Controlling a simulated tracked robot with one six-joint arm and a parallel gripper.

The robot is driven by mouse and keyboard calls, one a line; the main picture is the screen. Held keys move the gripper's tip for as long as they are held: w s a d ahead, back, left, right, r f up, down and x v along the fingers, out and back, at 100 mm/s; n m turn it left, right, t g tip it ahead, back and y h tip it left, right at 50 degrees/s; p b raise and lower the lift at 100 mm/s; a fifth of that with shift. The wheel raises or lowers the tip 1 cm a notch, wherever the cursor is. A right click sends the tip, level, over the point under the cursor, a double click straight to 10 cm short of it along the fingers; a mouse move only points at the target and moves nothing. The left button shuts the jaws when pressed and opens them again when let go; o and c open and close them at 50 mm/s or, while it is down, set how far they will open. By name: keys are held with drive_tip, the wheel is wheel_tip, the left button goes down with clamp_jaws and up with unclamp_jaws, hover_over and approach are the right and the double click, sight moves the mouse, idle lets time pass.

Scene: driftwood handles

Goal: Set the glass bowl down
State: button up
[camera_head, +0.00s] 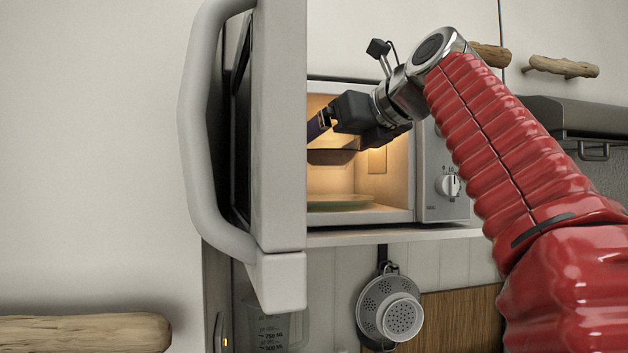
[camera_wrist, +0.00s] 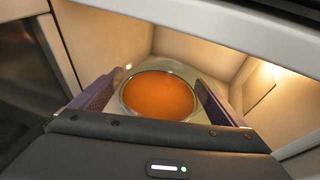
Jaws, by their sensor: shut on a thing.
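The glass bowl (camera_wrist: 158,94), filled with something orange, sits between the two purple finger pads of my gripper (camera_wrist: 157,98) in the wrist view. In the head view my gripper (camera_head: 320,126) reaches into the lit, open microwave (camera_head: 398,185) and is shut on the bowl. The bowl (camera_head: 331,157) shows there as a brownish shape below my gripper, partly hidden by the door. It looks level and is above the glass turntable plate (camera_head: 340,202), with a visible gap between them.
The microwave's open door (camera_head: 280,130), with its large curved handle (camera_head: 195,130), stands just left of the opening and covers part of it. The control panel with a dial (camera_head: 449,186) is on the right. Below hang a grey strainer (camera_head: 388,308) and a measuring jug (camera_head: 275,328).

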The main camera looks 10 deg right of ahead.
sight(352, 157)
drive_tip(key=w+f, duration=0.1)
drive_tip(key=w, duration=0.2)
drive_tip(key=w+f, duration=0.1)
drive_tip(key=w, duration=0.1)
drive_tip(key=shift+w+f, duration=0.1)
drive_tip(key=shift+f, duration=0.2)
drive_tip(key=shift+w+f, duration=0.7)
drive_tip(key=shift+w, duration=0.3)
drive_tip(key=shift+w+f, duration=0.7)
drive_tip(key=shift+w, duration=0.3)
drive_tip(key=o, duration=1.2)
drive_tip(key=shift+f, duration=0.1)
drive_tip(key=v, duration=1.2)
drive_tip(key=shift+a, duration=0.1)
